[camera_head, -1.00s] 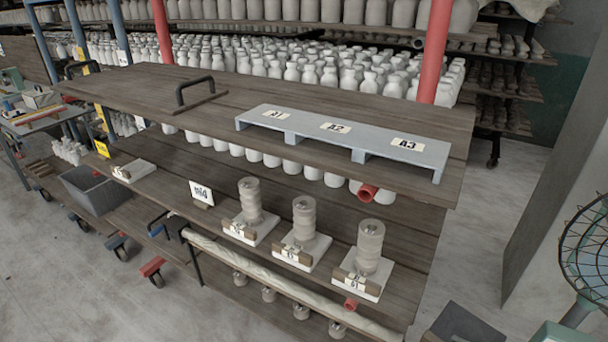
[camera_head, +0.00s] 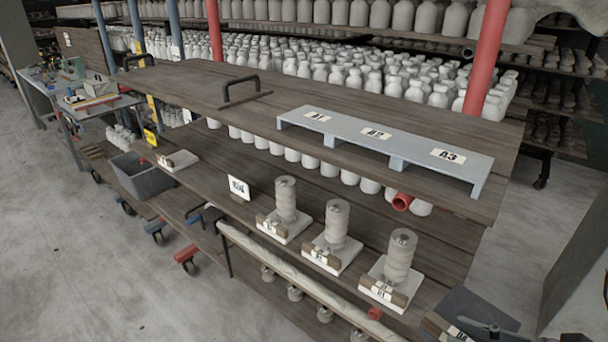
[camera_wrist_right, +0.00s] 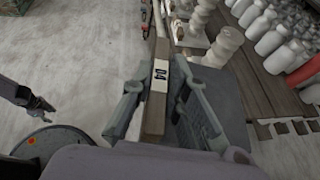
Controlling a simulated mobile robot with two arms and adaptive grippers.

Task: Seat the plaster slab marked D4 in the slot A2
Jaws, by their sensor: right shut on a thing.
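The D4 slab shows in the right wrist view as a narrow brown and white bar (camera_wrist_right: 155,112) with a D4 label. My right gripper (camera_wrist_right: 160,98) is shut on it, one finger on each side. In the head view a labelled end of the slab (camera_head: 437,324) shows at the bottom right edge, with part of the right gripper beside it. Slot A2 (camera_head: 362,149) is the middle bay under the grey rack (camera_head: 408,142) on the upper shelf; it looks empty. A dark gripper-like part at the left of the right wrist view may be my left gripper (camera_wrist_right: 38,102); its jaws are unclear.
The lower shelf (camera_head: 232,222) holds three white slabs with ribbed columns, the nearest (camera_head: 398,265) at right, and a small sign (camera_head: 239,188). A black handle (camera_head: 240,88) stands left of the rack. A red pipe end (camera_head: 402,202) sticks out below it.

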